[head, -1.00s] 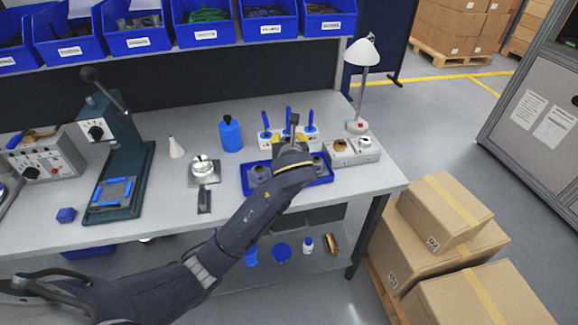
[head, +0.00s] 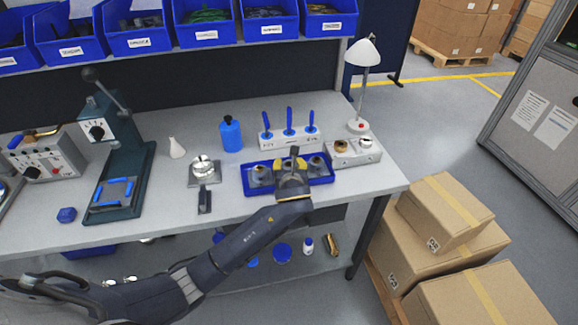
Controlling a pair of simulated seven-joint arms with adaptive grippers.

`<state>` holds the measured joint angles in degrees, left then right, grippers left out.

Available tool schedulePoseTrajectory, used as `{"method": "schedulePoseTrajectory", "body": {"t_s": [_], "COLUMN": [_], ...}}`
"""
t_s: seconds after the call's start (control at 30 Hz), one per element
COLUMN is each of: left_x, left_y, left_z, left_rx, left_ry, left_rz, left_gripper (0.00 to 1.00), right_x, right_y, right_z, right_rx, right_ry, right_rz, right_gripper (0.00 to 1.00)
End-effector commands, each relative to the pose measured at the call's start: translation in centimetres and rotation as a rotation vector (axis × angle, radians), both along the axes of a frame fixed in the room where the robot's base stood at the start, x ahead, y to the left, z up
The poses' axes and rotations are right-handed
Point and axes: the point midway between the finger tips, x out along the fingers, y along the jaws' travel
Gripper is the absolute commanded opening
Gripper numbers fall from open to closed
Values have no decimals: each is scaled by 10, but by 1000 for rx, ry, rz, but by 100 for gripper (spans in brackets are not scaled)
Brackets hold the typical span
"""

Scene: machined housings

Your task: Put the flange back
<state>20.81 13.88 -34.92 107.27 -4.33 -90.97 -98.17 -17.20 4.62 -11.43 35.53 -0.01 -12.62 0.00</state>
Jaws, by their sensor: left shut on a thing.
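My left gripper (head: 294,162) is over the middle of the blue tray (head: 249,191), pointing away from me. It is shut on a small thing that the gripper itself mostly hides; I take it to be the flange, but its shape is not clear. One grey machined housing (head: 262,176) sits in the tray to the left of the gripper. Another housing (head: 317,165) sits in the tray to the right. The middle of the tray is hidden behind the gripper and wrist. My right gripper is not in view.
Behind the tray stands a pale rack with blue-handled tools (head: 289,143). A grey block with round parts (head: 353,152) and a lamp (head: 362,55) are to the right. A silver part on a plate (head: 203,169), a blue bottle (head: 231,134) and a press (head: 122,165) are to the left.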

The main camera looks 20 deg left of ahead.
Motion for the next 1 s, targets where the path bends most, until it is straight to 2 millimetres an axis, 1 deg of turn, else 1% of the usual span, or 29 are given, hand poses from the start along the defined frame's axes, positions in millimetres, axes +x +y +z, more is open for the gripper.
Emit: {"method": "schedulePoseTrajectory", "body": {"t_s": [0.4, 0.43, 0.5, 0.6, 0.9, 1.0], "left_x": [1, 0, 0, 0, 0, -6], "left_y": [1, 0, 0, 0, 0, -3], "left_z": [-3, -3, -3, -3, 0, 2], "left_rx": [1, 2, 2, 1, 0, -1], "left_ry": [-3, -1, -1, -1, -2, -1], "left_rz": [1, 1, 1, 1, 0, -1], "left_gripper": [0, 45, 53, 63, 63, 63], "right_x": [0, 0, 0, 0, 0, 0], "right_y": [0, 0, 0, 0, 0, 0], "right_z": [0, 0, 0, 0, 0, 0], "right_rx": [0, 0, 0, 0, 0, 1], "right_ry": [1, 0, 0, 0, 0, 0], "right_rz": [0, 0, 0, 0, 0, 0], "right_gripper": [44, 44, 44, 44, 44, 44]}}
